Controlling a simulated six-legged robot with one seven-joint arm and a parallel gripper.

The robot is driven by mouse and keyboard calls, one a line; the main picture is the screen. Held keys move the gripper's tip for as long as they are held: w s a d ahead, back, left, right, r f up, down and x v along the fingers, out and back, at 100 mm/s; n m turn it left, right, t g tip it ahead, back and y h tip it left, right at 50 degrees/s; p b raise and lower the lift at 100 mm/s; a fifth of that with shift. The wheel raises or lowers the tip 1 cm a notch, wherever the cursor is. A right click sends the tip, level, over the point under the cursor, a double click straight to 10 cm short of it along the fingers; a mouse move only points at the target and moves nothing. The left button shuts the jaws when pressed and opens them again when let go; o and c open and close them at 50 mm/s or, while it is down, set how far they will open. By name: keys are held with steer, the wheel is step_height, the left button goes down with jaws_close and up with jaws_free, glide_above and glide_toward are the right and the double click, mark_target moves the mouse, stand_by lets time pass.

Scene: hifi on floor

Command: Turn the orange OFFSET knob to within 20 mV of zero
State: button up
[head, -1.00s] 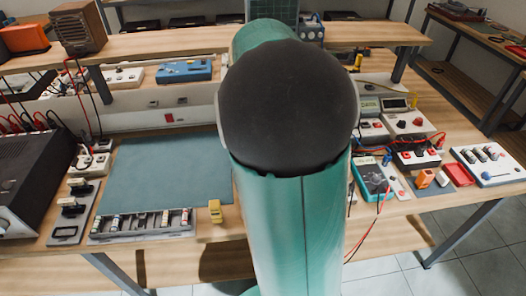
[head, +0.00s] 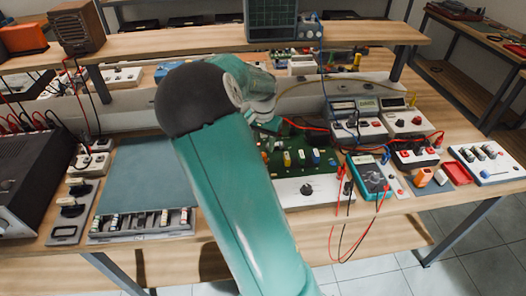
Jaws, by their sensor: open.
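A green circuit board (head: 300,152) with small coloured parts lies on the bench, with a white front panel (head: 290,195) that carries a black knob. I cannot make out an orange OFFSET knob for certain; my arm covers the panel's left part. A teal handheld multimeter (head: 372,180) lies right of the board, its reading too small to read. My gripper (head: 268,126) is above the back left of the board, small and partly hidden by my wrist. It is open, and I see nothing held in it.
Red and black leads (head: 343,225) hang over the bench's front edge. Bench instruments (head: 358,128) stand behind the multimeter. An oscilloscope (head: 271,22) stands on the shelf above. A blue-grey mat (head: 150,175) at left is bare, with a parts tray (head: 140,225) before it.

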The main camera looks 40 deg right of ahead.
mark_target(263, 154)
step_height(263, 154, down, 4)
steer(key=shift+f, duration=0.15)
jaws_close()
steer(key=shift+n, duration=1.7)
jaws_free()
